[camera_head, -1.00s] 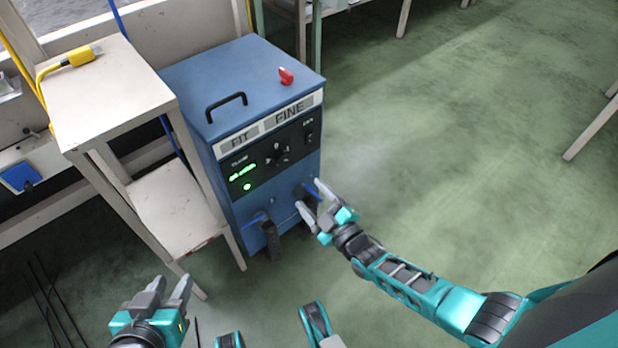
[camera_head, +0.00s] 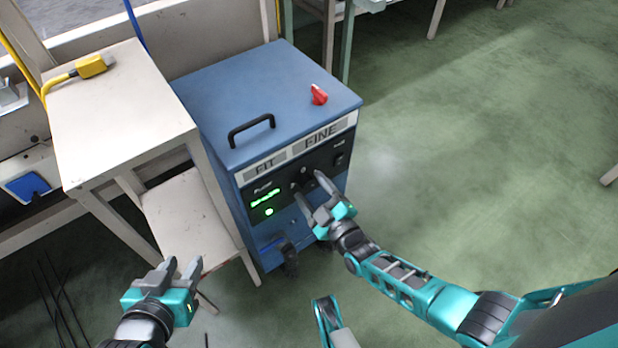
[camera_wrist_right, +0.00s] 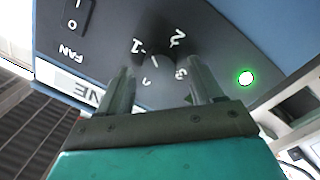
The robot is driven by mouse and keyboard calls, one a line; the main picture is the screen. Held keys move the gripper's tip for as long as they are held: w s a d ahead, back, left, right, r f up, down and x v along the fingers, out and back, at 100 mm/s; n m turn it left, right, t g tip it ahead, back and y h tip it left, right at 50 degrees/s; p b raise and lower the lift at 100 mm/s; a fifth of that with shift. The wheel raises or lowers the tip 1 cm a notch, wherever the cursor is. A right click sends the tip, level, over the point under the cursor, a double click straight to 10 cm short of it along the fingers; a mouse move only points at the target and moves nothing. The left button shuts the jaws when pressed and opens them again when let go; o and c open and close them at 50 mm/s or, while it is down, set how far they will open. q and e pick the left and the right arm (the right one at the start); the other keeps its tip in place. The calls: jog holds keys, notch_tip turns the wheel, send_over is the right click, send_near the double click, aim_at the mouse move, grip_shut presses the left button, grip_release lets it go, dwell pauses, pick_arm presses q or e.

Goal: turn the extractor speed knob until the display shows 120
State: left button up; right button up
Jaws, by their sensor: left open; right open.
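The blue extractor (camera_head: 268,100) stands on the green floor, its dark control panel facing me. Its green display (camera_head: 265,197) is lit, but I cannot read its figures. My right gripper (camera_head: 308,187) is open in front of the panel, its fingers pointing at the knob. In the right wrist view the dark round speed knob (camera_wrist_right: 157,66), ringed by numbers, lies between and beyond the two open fingers (camera_wrist_right: 160,85). I cannot tell whether they touch it. My left gripper (camera_head: 180,268) is open and empty, low at the left, away from the extractor.
A red knob-like part (camera_head: 319,95) and a black handle (camera_head: 251,130) are on the extractor's top. A pale table (camera_head: 120,110) with a yellow plug (camera_head: 93,66) stands close on the left. A FAN switch (camera_wrist_right: 76,14) is near the knob.

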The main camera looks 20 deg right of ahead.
jog(key=shift+w, duration=0.2)
jog(key=shift+a, duration=0.1)
jog(key=shift+c, duration=0.4)
jog(key=c, duration=1)
jog(key=shift+m, duration=0.4)
jog(key=m, duration=0.5)
jog(key=shift+r, duration=0.1)
jog(key=m, duration=0.3)
jog(key=m+g, duration=0.1)
jog(key=m, duration=0.1)
jog(key=shift+d+m+y, duration=0.2)
jog(key=shift+m+y, duration=0.2)
